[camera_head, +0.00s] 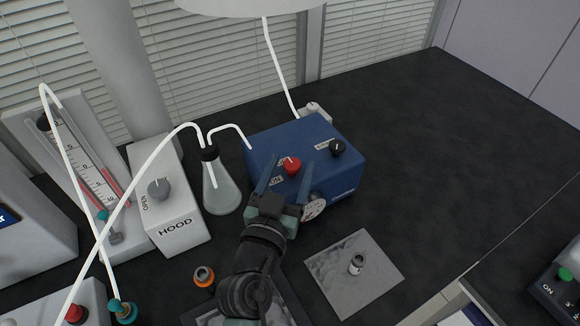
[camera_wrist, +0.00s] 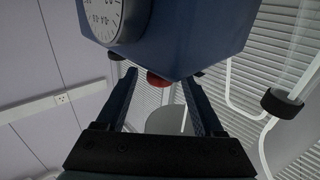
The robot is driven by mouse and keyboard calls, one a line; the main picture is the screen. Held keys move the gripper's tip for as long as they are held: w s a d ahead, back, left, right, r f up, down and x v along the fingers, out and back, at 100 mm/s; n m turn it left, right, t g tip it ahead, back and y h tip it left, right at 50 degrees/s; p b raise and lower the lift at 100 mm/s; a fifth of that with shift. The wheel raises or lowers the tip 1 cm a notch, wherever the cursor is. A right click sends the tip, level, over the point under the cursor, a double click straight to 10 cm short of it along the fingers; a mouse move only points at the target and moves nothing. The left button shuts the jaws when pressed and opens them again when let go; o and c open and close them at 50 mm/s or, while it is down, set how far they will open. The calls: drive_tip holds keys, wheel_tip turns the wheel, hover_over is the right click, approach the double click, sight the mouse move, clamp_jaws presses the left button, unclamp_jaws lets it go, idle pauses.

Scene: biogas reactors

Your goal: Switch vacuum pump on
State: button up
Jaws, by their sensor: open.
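The vacuum pump (camera_head: 258,140) is a blue box on the black bench, with a red knob (camera_head: 291,165) and a black knob (camera_head: 338,147) on top. A round gauge (camera_head: 315,207) is on its front, and it also shows at the top of the wrist view (camera_wrist: 103,16). My gripper (camera_head: 287,174) is open, its fingers pointing at the pump on either side of the red knob in the picture. In the wrist view the red knob (camera_wrist: 157,78) shows between the two open fingers (camera_wrist: 160,80), at the pump's edge. I cannot tell whether they touch it.
A glass flask (camera_head: 220,190) with white tubing stands just left of the pump. The white HOOD box (camera_head: 180,217) with a grey knob is further left. A grey plate (camera_head: 340,290) with a small metal part lies in front. The bench right of the pump is clear.

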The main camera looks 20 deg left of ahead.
clamp_jaws()
